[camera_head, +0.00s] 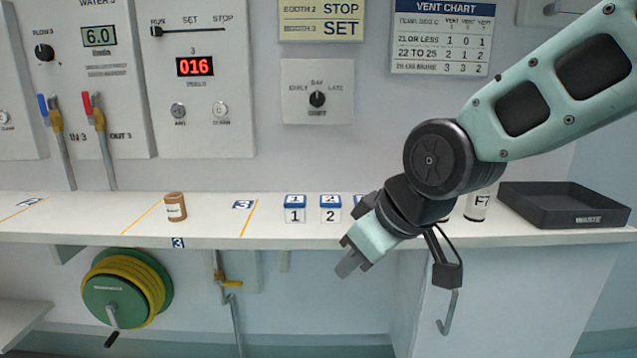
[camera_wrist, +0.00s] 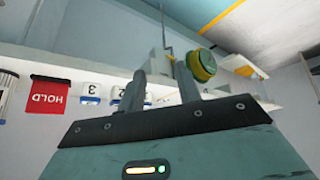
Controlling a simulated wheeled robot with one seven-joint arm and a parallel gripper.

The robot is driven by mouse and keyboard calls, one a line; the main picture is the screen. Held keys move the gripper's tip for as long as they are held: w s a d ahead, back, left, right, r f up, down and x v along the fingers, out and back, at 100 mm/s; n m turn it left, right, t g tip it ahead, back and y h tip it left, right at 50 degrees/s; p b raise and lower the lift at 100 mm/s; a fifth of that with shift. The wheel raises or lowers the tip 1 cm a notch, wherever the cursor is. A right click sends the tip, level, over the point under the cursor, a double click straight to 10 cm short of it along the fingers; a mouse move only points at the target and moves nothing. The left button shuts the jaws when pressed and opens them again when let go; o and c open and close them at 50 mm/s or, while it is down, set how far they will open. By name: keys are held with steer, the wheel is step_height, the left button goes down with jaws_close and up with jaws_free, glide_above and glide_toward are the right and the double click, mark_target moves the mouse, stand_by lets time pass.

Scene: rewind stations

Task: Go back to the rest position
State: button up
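My gripper (camera_head: 350,262) hangs in front of the shelf edge, right of centre in the head view, its fingers pointing down and to the left. In the wrist view its two fingers (camera_wrist: 160,85) stand apart with nothing held between them. My arm reaches in from the upper right and hides part of the shelf behind it. The gripper appears clear of the shelf and the things on it.
A hose reel (camera_head: 113,290) hangs below. A red HOLD tag (camera_wrist: 48,98) shows in the wrist view.

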steer(key=s+d+f+m+g+h, duration=0.1)
steer(key=s+d+f+g+h, duration=0.2)
steer(key=s, duration=0.6)
steer(key=s+d+f+g, duration=0.2)
steer(key=s+d+f, duration=0.3)
steer(key=s, duration=0.5)
step_height(320, 180, up, 20)
steer(key=p, duration=2)
steer(key=shift+s+d+m+h, duration=0.2)
steer(key=shift+d+m+h, duration=0.05)
steer(key=shift+m+h, duration=0.05)
